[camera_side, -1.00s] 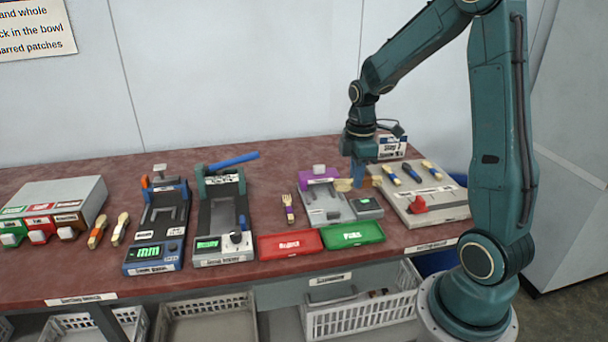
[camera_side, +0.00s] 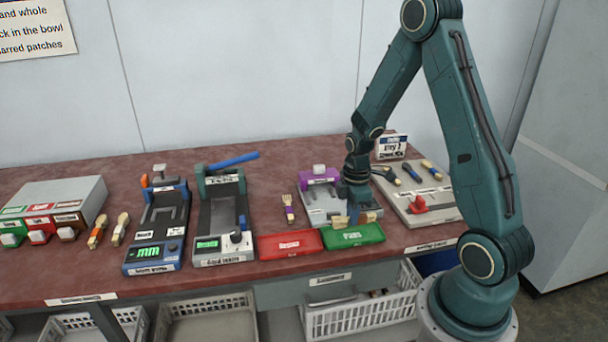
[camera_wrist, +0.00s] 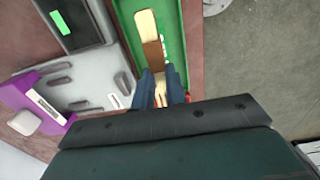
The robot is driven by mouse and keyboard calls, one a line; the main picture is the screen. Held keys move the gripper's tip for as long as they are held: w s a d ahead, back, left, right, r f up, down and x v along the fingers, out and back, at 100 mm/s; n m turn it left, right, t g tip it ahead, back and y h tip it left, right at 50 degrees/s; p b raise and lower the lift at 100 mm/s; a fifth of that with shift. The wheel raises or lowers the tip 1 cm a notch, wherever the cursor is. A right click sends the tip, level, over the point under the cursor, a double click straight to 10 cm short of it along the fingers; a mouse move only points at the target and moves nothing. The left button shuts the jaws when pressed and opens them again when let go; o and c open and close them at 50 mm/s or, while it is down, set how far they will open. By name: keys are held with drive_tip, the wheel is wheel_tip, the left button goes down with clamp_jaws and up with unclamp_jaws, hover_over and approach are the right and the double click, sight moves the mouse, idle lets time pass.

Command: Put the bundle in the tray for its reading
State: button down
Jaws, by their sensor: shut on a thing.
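My gripper (camera_side: 353,218) is shut on the bundle (camera_side: 371,216), a pale wooden piece with a brown band that shows between my blue fingers in the wrist view (camera_wrist: 146,24). The bundle lies crosswise in the jaws, over or at the green tray (camera_side: 352,238), which is marked with what looks like "Pass". I cannot tell whether the bundle touches the tray. The green tray also shows under it in the wrist view (camera_wrist: 172,35). The red tray (camera_side: 290,243), marked "Reject", stands just left of the green one and looks empty.
A grey fixture with a purple block (camera_side: 318,176) stands behind the trays. Two presses (camera_side: 154,250) (camera_side: 222,258) and a block with coloured buttons (camera_side: 40,236) stand left. The table's front edge is close.

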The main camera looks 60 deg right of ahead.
drive_tip(key=shift+f, duration=1.9)
drive_tip(key=shift+f, duration=0.1)
drive_tip(key=c, duration=1.4)
unclamp_jaws()
drive_tip(key=shift+c, duration=0.2)
drive_tip(key=shift+r, duration=6.1)
drive_tip(key=shift+a+r, duration=0.1)
